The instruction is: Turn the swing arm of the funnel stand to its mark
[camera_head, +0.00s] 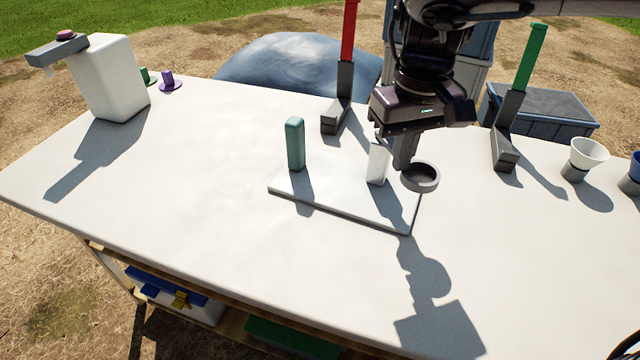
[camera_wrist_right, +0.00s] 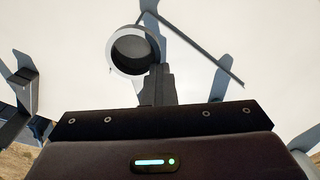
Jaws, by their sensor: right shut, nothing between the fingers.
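The funnel stand has a flat white base plate (camera_head: 330,205) on the table. A teal post (camera_head: 295,144) stands at the plate's left and a shorter white post (camera_head: 377,163) at its right. The swing arm's dark grey ring (camera_head: 421,177) is to the right of the white post, past the plate's right edge. The ring also shows in the right wrist view (camera_wrist_right: 133,50). My right gripper (camera_head: 404,163) points down between the white post and the ring, shut and empty. Its fingers hide the arm's bar; I cannot tell whether they touch it. My left gripper is out of view.
A red-topped post (camera_head: 349,30) and a green-topped post (camera_head: 529,56) stand on grey feet behind the stand. A white funnel (camera_head: 589,153) is at the right. A white block dispenser (camera_head: 112,80) is at the far left. The table's front and left middle are clear.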

